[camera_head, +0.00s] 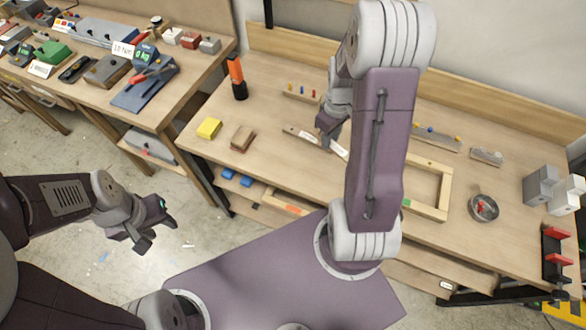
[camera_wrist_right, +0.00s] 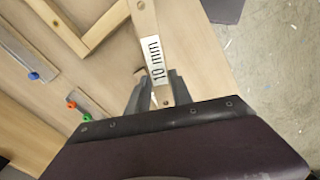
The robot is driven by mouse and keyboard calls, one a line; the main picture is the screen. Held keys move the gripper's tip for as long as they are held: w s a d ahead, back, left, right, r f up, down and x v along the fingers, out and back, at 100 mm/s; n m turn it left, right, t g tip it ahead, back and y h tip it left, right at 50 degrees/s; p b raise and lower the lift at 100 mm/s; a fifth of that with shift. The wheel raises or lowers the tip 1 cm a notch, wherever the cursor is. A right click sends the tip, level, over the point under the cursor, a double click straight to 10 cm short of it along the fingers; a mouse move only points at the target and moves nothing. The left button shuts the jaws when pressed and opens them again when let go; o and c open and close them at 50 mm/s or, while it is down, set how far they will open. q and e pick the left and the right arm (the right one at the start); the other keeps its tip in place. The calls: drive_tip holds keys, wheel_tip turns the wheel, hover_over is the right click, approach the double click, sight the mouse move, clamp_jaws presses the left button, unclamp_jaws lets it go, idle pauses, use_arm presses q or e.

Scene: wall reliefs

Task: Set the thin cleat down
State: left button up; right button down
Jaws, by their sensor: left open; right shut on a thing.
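The thin cleat, a narrow pale wooden strip with a white "10 mm" label, shows in the right wrist view (camera_wrist_right: 155,50). My right gripper (camera_wrist_right: 160,88) is shut on it near one end, with a finger on each side. In the head view the right gripper (camera_head: 328,125) is over the middle of the workbench, and a labelled strip (camera_head: 300,132) shows beside it, partly hidden by the gripper and arm. I cannot tell whether the cleat touches the bench. My left gripper (camera_head: 150,222) is open and empty above the floor, left of the bench.
The workbench (camera_head: 215,158) holds a yellow block (camera_head: 209,128), a brown block (camera_head: 242,138), an orange-and-black tool (camera_head: 237,78), a wooden frame (camera_head: 445,190) and a round dish (camera_head: 483,207). Strips with coloured pegs (camera_head: 437,136) lie toward the back. My right arm hides the bench's middle.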

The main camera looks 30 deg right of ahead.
drive_tip(key=p, duration=0.1)
hover_over(291, 165)
wheel_tip(291, 165, down, 7)
drive_tip(key=shift+r, duration=0.1)
wheel_tip(291, 165, down, 4)
drive_tip(key=shift+r+p, duration=0.1)
drive_tip(key=shift+p, duration=0.3)
drive_tip(key=shift+w, duration=0.1)
drive_tip(key=shift+f, duration=0.25)
drive_tip(key=c, duration=1.1)
unclamp_jaws()
drive_tip(key=shift+c, duration=0.2)
